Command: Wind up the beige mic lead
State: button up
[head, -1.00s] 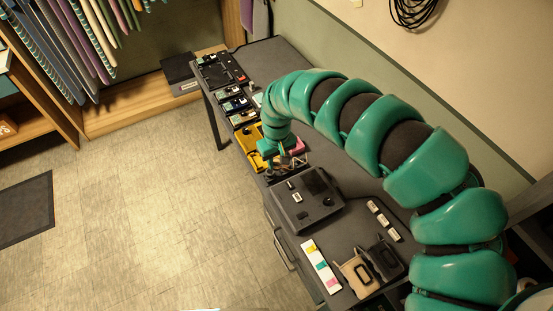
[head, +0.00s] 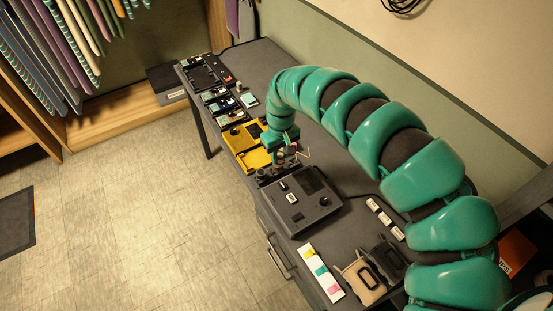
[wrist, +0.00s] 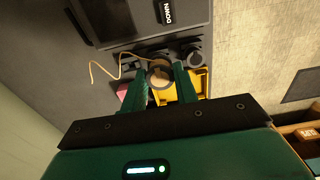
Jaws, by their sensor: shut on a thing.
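My gripper (head: 285,160) is low over the table, beside the front end of the yellow unit. In the wrist view its two green fingers (wrist: 160,75) close from both sides on a round, tan-and-grey part. The beige mic lead (wrist: 103,72) shows there as a thin wavy wire running left from between the fingers, its end loose. In the head view the lead (head: 305,153) is a short pale wire to the right of the fingers. The fingers hide part of the held end, so its exact shape is unclear.
A grey console (head: 302,200) stands close in front of the gripper. A yellow unit (head: 240,137) lies behind. A beige pack (head: 359,278), a black pack (head: 386,262) and a color-striped card (head: 321,273) lie near the front. Small labeled blocks (head: 385,220) sit right of the console.

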jog(key=shift+w+d+f+b, duration=0.55)
jog(key=shift+w+f+b, duration=0.35)
jog(key=shift+b, duration=0.6)
jog(key=shift+w+d+f+b, duration=0.55)
jog(key=shift+w+f+b, duration=0.35)
jog(key=shift+b, duration=0.6)
jog(key=shift+w+d+f+b, duration=0.55)
jog(key=shift+w+f+b, duration=0.35)
jog(key=shift+b, duration=0.6)
jog(key=shift+w+d+f+b, duration=0.2)
jog(key=shift+w+b, duration=0.15)
jog(key=shift+b, duration=0.25)
jog(key=shift+w+d, duration=0.15)
jog(key=shift+d, duration=0.05)
jog(key=shift+f, duration=0.25)
jog(key=shift+f+b, duration=0.35)
jog(key=shift+f, duration=0.55)
